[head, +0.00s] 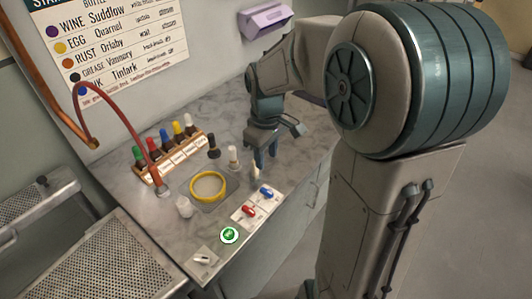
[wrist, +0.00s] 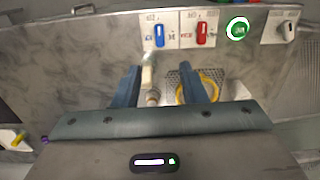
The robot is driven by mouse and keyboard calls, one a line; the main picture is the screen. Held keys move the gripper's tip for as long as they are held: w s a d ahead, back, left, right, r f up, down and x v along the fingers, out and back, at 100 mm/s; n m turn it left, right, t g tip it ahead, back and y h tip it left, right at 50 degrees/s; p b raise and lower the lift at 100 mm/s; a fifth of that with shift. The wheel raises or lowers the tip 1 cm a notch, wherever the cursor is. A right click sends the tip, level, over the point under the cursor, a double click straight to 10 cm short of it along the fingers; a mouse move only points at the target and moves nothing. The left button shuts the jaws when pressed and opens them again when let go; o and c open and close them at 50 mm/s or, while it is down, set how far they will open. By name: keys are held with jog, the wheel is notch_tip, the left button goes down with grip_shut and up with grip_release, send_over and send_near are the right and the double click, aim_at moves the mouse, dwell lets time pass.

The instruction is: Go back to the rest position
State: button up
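My gripper (head: 265,157) hangs from my arm over the right part of the grey marble counter (head: 110,168), fingers pointing down. In the wrist view my gripper (wrist: 162,72) shows its two blue-grey fingers well apart. A small pale upright item (wrist: 147,75) appears between them, nearer the left finger; neither side looks gripped. In the head view a pale item (head: 255,174) shows just below the fingers. My arm is extended over the counter, and its large links cover the right side of the head view.
A yellow-rimmed dish (head: 208,199), a dark-capped bottle (head: 213,150), a white bottle (head: 233,159) and a white container (head: 184,208) stand nearby. A rack (head: 180,162) holds several colour-capped bottles. Blue (head: 266,193) and red (head: 249,211) switches and a green button (head: 229,235) line the front. A red hose (head: 130,124) arches over the left.

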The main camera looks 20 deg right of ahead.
dwell(0.3)
jog(key=s+r+m+t, duration=0.1)
jog(key=s+r+m, duration=0.1)
jog(key=s, duration=0.5)
jog(key=s+r+m+t, duration=0.2)
jog(key=s+m, duration=0.3)
jog(key=s, duration=0.3)
jog(key=shift+d+r, duration=0.25)
jog(key=shift+r, duration=0.15)
dwell(1.0)
